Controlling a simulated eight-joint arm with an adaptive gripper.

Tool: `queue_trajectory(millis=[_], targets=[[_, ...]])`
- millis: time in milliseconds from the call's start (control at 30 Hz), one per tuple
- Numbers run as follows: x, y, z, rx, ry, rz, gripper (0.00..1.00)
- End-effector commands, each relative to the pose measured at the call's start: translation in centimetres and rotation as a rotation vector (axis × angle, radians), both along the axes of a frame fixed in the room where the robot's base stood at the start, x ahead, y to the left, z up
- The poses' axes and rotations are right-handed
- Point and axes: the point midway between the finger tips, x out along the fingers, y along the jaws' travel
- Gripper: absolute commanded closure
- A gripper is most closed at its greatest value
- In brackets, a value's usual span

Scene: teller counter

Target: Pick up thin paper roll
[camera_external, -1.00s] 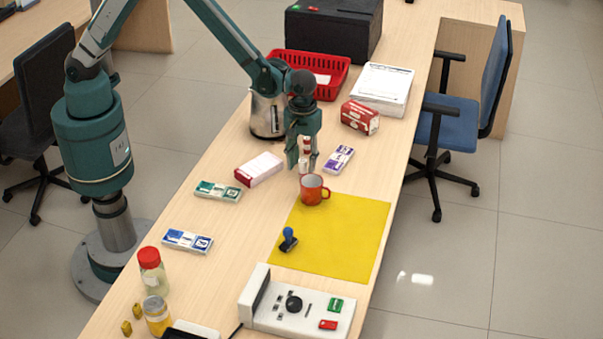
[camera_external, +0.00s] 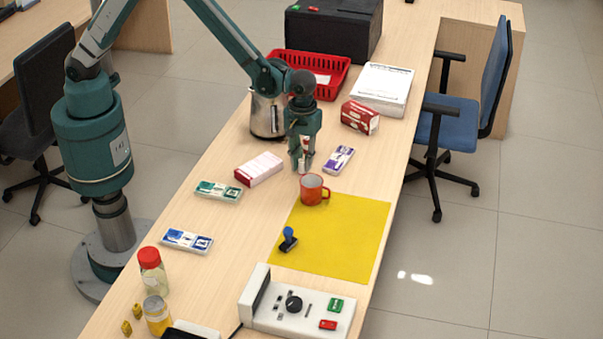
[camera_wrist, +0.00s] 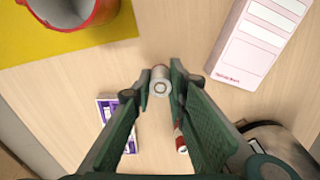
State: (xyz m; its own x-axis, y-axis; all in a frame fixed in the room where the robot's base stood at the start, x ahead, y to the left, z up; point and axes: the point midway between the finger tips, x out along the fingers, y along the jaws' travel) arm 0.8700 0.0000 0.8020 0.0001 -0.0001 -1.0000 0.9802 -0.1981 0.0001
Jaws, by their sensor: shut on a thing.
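The thin paper roll (camera_wrist: 161,86) is a small pale upright cylinder with a round hole in its end. It sits between the fingertips of my gripper (camera_wrist: 161,78) in the wrist view. In the external view my gripper (camera_external: 303,167) points down at the counter behind the orange-red mug (camera_external: 313,190), and its fingers largely hide the roll. My gripper is shut on the roll. I cannot tell whether the roll touches the counter.
A red-and-white item (camera_wrist: 181,143) shows beside the right finger in the wrist view. A metal kettle (camera_external: 265,116), a white-and-red box (camera_external: 260,169) and a purple-and-white packet (camera_external: 339,160) are close around. The yellow mat (camera_external: 338,238) lies in front, mostly bare.

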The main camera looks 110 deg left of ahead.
Motion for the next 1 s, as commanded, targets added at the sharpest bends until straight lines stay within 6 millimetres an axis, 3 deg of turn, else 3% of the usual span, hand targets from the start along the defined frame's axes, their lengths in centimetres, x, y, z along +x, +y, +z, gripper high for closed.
queue_trajectory(millis=[367, 800, 1000], targets=[[0.0, 0.0, 1.7, 0.0, 0.0, 0.0, 0.9], [0.0, 0.0, 7.9, 0.0, 0.0, 0.0, 0.9], [0.0, 0.0, 9.6, 0.0, 0.0, 0.0, 0.9]])
